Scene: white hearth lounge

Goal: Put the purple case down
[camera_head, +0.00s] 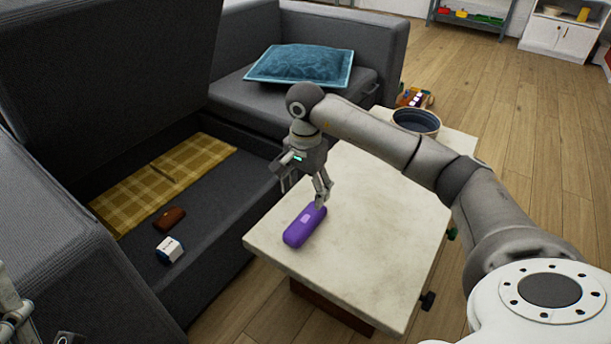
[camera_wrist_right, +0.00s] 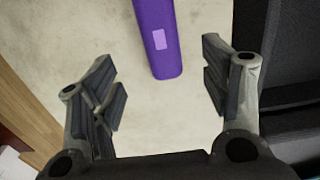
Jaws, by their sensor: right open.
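The purple case (camera_head: 300,230) lies flat on the pale stone-topped table (camera_head: 372,205), near its left edge. It has a lighter purple patch on top. My right gripper (camera_head: 319,192) is above the far end of the case in the head view. In the right wrist view the case (camera_wrist_right: 156,38) reaches down between the spread fingers of the right gripper (camera_wrist_right: 163,88), with clear gaps on both sides. The right gripper is open and empty. At the head view's lower left edge, part of my left arm (camera_head: 12,305) shows; its fingers cannot be made out.
A dark round container (camera_head: 416,122) stands at the table's far end. The grey sofa's open compartment (camera_head: 195,215) holds a yellow plaid cloth (camera_head: 165,180), a brown item (camera_head: 169,218) and a white-and-blue box (camera_head: 170,250). A blue cushion (camera_head: 300,65) lies behind. The tabletop's middle is clear.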

